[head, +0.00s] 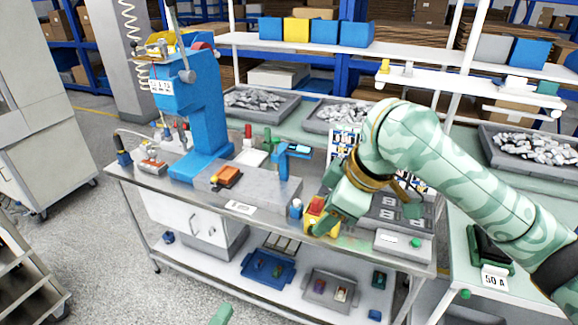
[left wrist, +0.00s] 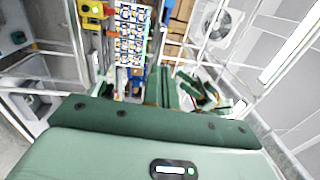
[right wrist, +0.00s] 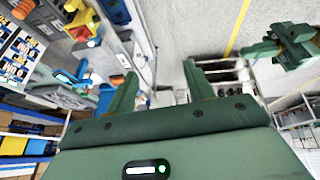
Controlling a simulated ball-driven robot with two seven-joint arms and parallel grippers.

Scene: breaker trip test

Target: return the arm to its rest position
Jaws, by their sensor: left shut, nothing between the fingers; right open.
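My right arm reaches in from the right in the head view. Its green gripper (head: 326,200) hangs over the front of the steel bench (head: 262,228). In the right wrist view the gripper (right wrist: 158,72) has its fingers apart with nothing between them. A yellow box with a red top (head: 314,213) appears beside it in the head view; in the right wrist view this box (right wrist: 82,32) lies left of the fingers. My left gripper (left wrist: 163,72) is shut and empty in the left wrist view. Only a green tip of it (head: 221,314) shows at the head view's bottom edge.
A blue press (head: 207,110) stands on the bench's left part. A lower shelf holds a blue tray (head: 267,268). A green-topped table (head: 520,280) stands right. Open floor lies at front left.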

